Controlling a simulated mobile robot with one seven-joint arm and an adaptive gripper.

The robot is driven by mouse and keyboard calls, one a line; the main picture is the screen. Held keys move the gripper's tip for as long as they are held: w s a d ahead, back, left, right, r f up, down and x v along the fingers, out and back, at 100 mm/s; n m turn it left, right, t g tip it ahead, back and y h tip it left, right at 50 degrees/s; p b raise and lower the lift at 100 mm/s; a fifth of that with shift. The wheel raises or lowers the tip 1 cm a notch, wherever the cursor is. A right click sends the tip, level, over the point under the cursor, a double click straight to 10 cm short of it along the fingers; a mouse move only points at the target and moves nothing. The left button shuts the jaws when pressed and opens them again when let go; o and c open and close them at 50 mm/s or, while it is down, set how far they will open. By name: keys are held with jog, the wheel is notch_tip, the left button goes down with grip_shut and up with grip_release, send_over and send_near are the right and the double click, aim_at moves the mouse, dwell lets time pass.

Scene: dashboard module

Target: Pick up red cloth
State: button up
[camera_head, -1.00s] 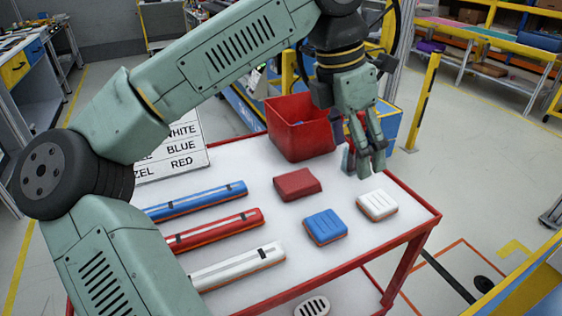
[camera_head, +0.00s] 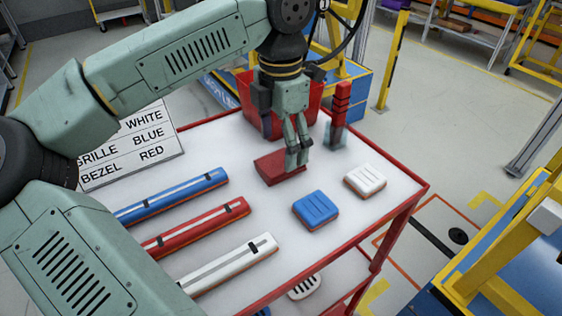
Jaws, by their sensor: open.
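The folded dark red cloth (camera_head: 270,172) lies on the white top of the red-framed table (camera_head: 330,227), in front of the red bin. My gripper (camera_head: 298,166) points down with its fingers open at the right part of the cloth. The fingers cover part of the cloth's right end. I cannot tell whether the fingertips touch it or hover just above it. Nothing is held between the fingers.
A red bin (camera_head: 255,122) stands behind my gripper. Blue (camera_head: 318,208) and white (camera_head: 364,180) blocks lie in front. Blue, red and white bars lie at left, near a lettered sign (camera_head: 130,143).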

aim_at(281, 161)
jog(key=shift+s+f+p, duration=0.2)
jog(key=shift+f+p, duration=0.2)
jog(key=shift+f, duration=1.5)
jog(key=shift+c, duration=0.5)
jog(key=c, duration=1)
jog(key=shift+c, duration=0.2)
jog(key=shift+r, duration=0.15)
